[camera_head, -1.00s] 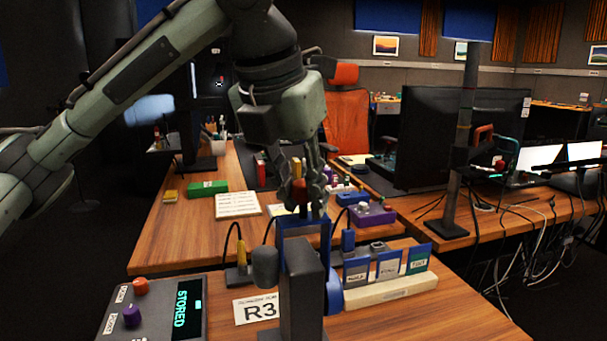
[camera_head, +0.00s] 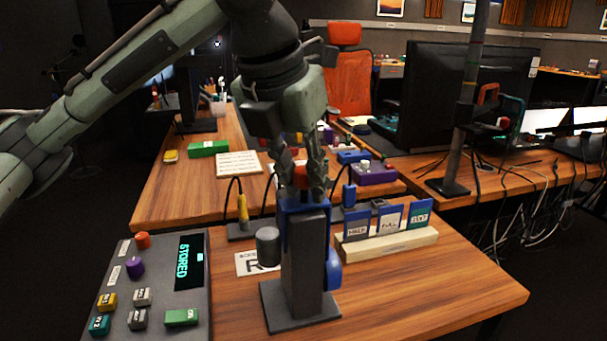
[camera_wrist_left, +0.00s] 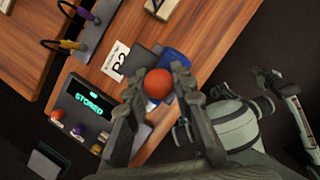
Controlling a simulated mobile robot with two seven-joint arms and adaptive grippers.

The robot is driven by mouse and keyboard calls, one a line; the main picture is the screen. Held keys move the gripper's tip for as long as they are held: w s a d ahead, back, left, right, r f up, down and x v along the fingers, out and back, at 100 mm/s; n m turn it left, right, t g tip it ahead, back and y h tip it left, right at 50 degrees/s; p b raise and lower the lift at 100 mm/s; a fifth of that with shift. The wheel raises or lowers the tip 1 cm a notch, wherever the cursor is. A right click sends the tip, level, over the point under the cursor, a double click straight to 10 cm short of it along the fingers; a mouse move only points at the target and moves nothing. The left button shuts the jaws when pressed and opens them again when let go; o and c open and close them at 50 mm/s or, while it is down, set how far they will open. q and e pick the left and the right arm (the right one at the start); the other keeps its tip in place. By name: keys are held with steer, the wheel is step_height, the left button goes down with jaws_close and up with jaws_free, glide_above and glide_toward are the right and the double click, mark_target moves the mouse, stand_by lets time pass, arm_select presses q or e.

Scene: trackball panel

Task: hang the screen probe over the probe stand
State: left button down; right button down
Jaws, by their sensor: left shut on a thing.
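The screen probe (camera_head: 304,205) is blue with an orange ball grip on top. It straddles the top of the probe stand (camera_head: 303,265), a dark grey upright post on a square base. A grey cylinder (camera_head: 267,245) hangs at the post's left and a blue part (camera_head: 333,268) at its right. My left gripper (camera_head: 302,178) is above the post, shut on the orange ball. In the left wrist view the ball (camera_wrist_left: 158,84) sits between the fingertips. I cannot tell whether the probe rests on the post. Part of what looks like my right arm shows at the wrist view's right.
A control panel (camera_head: 150,290) with a display reading STORED stands left of the stand. A pale block (camera_head: 390,248) holding labelled cards is close on the right. A yellow probe on a cable (camera_head: 242,208) stands behind. Bare wood is free at front right.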

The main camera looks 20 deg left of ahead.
arm_select(q)
steer(key=c, duration=1.2)
jaws_free()
